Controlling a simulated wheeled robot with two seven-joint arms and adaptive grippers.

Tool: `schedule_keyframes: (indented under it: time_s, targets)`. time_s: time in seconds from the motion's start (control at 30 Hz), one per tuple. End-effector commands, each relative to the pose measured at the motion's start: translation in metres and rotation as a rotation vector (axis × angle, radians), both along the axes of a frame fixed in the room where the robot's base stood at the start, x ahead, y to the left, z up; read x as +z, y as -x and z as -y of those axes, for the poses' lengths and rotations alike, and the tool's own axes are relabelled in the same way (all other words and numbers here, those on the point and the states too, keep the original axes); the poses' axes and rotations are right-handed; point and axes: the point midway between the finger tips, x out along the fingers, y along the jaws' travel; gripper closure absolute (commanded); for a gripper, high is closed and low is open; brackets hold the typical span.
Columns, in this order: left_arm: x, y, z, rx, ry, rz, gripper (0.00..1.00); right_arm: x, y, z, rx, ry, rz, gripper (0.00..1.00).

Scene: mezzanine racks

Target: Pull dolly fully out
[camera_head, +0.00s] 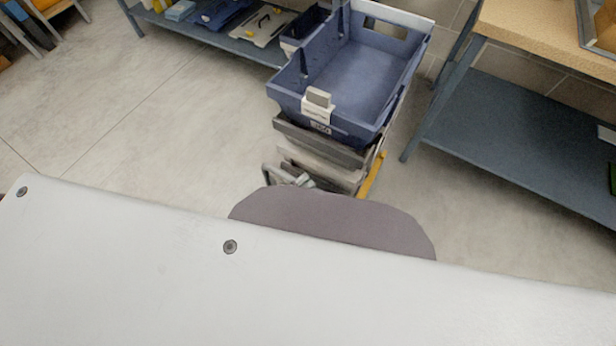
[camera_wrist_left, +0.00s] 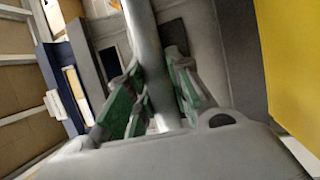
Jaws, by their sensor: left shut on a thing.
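The dolly stack shows in the head view between two racks, with an open blue crate (camera_head: 358,80) on top and grey parts (camera_head: 325,172) below. A yellow part (camera_head: 373,177) shows at its lower right. The floor-level wheels are hidden behind my own body. My left gripper (camera_head: 290,178) is at the near lower side of the stack. In the left wrist view, its green-padded fingers (camera_wrist_left: 153,75) are shut around a round grey bar (camera_wrist_left: 145,35), which seems to be the dolly's handle. A yellow surface (camera_wrist_left: 290,55) is close on the right. My right gripper is not in view.
A blue-grey rack (camera_head: 520,130) stands close on the right, with its leg near the stack. Another low shelf (camera_head: 225,35) holding flat items is behind left. Open concrete floor (camera_head: 140,110) lies to the left.

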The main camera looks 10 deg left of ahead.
Motion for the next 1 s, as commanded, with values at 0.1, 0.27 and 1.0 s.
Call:
schedule_keyframes:
  time_s: [0.1, 0.27, 1.0]
  targets:
    - [-0.0013, 0.0044, -0.0014, -0.001, -0.003, -0.003, 1.00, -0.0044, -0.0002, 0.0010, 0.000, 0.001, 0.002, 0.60]
    - [-0.0018, 0.0065, -0.0019, -0.001, -0.002, -0.002, 1.00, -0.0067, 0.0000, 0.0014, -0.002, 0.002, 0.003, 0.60]
    - [-0.0006, 0.0053, -0.0018, 0.000, -0.001, -0.001, 0.57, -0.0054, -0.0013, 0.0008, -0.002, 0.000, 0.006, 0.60]
